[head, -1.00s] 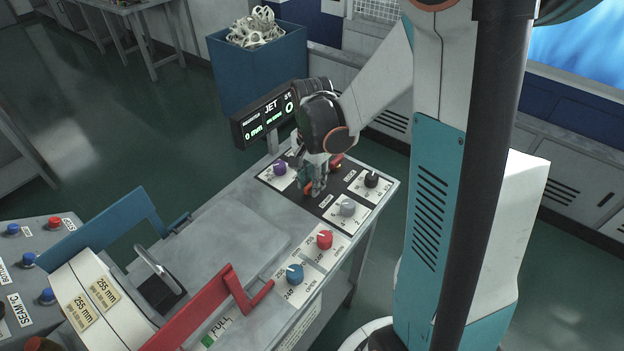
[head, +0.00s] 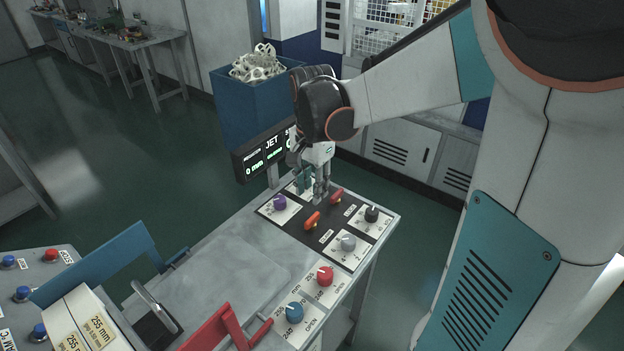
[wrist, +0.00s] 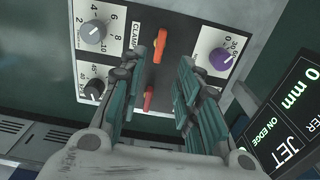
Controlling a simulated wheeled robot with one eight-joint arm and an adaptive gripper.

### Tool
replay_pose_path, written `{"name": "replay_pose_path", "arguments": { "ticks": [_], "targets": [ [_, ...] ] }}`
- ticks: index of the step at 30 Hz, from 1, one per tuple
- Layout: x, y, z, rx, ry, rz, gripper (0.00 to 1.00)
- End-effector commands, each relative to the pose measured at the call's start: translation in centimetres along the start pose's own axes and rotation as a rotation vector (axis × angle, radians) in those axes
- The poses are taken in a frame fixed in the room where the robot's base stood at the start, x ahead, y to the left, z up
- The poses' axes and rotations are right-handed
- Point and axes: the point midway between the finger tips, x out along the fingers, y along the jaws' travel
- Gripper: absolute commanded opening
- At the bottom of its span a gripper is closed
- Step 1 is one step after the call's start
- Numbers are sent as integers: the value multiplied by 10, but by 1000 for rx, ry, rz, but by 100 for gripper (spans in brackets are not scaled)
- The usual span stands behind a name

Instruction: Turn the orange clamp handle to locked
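The orange clamp handle (head: 312,220) sits on the dark strip of the control panel, beside the CLAMP label. In the wrist view the orange handle (wrist: 160,45) points roughly up and down the picture, just beyond the fingertips. A similar red-orange handle (head: 336,195) sits behind it on the same strip and shows between the fingers in the wrist view (wrist: 148,97). My gripper (head: 312,194) is above the back of the panel, behind the orange handle and apart from it. Its teal fingers (wrist: 157,72) are spread with nothing held between them.
A purple knob (head: 279,203), a grey knob (head: 348,242) and a black knob (head: 371,213) flank the strip. Red (head: 325,275) and blue (head: 294,312) knobs are nearer. The JET display (head: 266,150) stands at the panel's left back. A blue bin (head: 245,100) is behind.

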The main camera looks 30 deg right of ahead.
Motion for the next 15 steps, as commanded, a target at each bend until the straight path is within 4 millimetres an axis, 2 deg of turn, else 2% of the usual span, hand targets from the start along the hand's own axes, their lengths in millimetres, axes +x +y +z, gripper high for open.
{"name": "replay_pose_path", "arguments": {
  "ticks": [6, 15],
  "targets": [
    [-17, 0, 0, 0, 0, 0, 31],
    [-19, 0, 0, 0, 0, 0, 31]
  ]
}}
